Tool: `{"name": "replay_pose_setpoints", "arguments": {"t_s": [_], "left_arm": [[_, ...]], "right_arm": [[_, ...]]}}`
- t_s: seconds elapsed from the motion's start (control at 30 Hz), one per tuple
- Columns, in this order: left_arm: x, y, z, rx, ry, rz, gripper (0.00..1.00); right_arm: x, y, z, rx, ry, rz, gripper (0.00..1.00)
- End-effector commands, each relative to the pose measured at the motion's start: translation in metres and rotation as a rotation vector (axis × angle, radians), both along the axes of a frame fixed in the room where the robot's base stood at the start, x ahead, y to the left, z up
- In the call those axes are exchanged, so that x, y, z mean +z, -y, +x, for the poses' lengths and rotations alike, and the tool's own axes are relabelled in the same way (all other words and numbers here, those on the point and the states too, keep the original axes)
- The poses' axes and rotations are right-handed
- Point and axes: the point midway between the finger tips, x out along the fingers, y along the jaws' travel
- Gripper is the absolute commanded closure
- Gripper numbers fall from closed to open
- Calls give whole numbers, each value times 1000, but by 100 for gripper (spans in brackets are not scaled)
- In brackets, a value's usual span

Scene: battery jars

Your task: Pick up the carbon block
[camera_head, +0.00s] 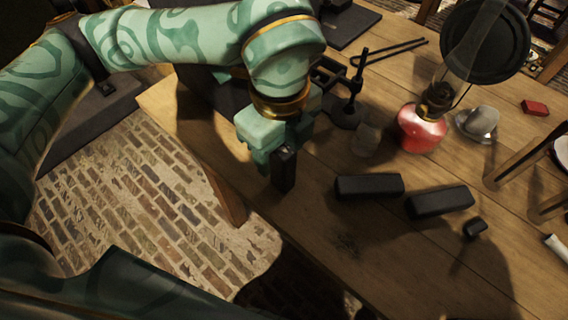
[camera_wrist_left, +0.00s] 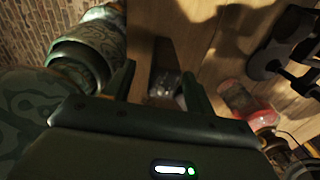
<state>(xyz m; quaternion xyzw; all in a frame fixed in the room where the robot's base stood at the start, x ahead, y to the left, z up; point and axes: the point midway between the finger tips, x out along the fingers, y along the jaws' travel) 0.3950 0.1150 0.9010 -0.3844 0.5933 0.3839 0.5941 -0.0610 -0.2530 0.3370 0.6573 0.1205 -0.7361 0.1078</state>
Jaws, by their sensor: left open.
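My left gripper (camera_head: 272,160) points down over the near left edge of the wooden table. A dark upright block (camera_head: 284,172), which looks like a carbon block, stands at its fingers. In the left wrist view a dark, partly shiny shape (camera_wrist_left: 165,84) shows between the two spread fingers of the gripper (camera_wrist_left: 160,78); contact cannot be told. Two more long black blocks lie flat to the right: one nearer block (camera_head: 369,187) and one farther right (camera_head: 440,202). My right gripper is not in view.
A red lamp (camera_head: 422,130) with a glass chimney stands behind the blocks, beside a small clear glass (camera_head: 365,140) and a black stand (camera_head: 345,112). A small black piece (camera_head: 474,228) lies at the right. The table front (camera_head: 400,255) is clear.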

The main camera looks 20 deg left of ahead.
Motion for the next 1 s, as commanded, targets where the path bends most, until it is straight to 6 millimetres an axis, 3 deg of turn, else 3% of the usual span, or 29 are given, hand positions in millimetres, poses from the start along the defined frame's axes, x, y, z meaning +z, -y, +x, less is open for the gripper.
{"name": "replay_pose_setpoints", "arguments": {"t_s": [0.17,0.23,0.47,0.5,0.7,1.0], "left_arm": [[-35,2,4,0,-10,0,45],[-45,2,4,1,-7,-1,45],[-45,2,4,2,0,-3,45],[-45,2,4,2,0,-3,48],[-45,2,4,2,-1,-3,100],[-43,2,4,2,1,-3,100]], "right_arm": [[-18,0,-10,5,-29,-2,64],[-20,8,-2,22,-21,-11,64],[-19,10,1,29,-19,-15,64],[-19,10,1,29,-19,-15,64],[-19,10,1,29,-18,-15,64],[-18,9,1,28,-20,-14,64]]}}
